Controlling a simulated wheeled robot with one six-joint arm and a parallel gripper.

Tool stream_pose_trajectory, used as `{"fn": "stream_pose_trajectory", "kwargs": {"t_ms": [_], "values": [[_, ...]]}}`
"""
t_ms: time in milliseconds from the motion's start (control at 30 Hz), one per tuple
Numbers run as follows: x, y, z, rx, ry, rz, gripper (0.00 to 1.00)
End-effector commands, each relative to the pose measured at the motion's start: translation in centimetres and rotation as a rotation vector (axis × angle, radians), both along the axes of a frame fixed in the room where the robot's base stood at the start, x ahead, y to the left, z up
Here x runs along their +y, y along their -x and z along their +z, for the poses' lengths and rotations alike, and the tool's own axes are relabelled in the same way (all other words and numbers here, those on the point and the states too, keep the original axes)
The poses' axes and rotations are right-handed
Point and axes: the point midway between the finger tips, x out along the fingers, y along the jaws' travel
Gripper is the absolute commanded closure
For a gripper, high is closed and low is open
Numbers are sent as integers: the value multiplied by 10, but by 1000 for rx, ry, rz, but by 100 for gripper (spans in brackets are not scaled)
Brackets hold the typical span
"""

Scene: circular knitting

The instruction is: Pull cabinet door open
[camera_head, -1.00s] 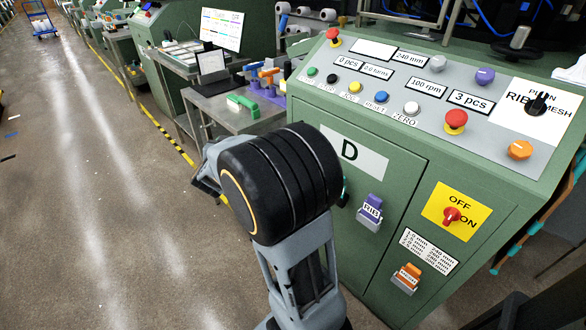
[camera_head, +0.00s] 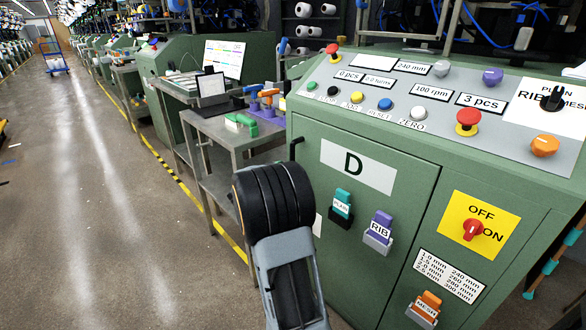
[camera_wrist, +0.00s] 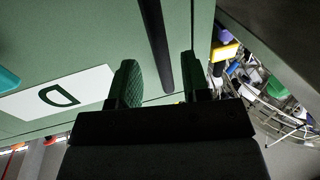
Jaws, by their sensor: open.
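The green cabinet door (camera_head: 345,235) with a white "D" label (camera_head: 358,166) is closed. Its black vertical bar handle (camera_head: 295,148) is at the door's upper left edge; the lower part is hidden behind my arm. In the wrist view, my gripper (camera_wrist: 158,62) is open and faces the door, its green padded fingers apart. The black handle (camera_wrist: 154,40) runs lengthwise between the fingers in that picture, with nothing gripped. I cannot tell how far the fingertips are from it in depth. The "D" label (camera_wrist: 55,98) shows upside down there. In the head view my arm hides the gripper.
Teal (camera_head: 341,208) and purple "RIB" (camera_head: 379,230) tagged pieces sit in holders on the door. An orange one (camera_head: 426,306) is lower right. Above is a sloped button panel (camera_head: 440,105). A metal side table (camera_head: 222,132) stands left of the cabinet.

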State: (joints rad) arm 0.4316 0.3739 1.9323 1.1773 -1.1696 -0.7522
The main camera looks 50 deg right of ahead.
Motion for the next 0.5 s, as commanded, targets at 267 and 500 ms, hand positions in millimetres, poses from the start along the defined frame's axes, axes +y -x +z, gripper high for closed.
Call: {"fn": "stream_pose_trajectory", "kwargs": {"t_ms": [267, 500], "values": [[-33, -4, -1, 0, 0, 0, 57], [-42, -5, 0, 1, 0, 2, 57]]}}
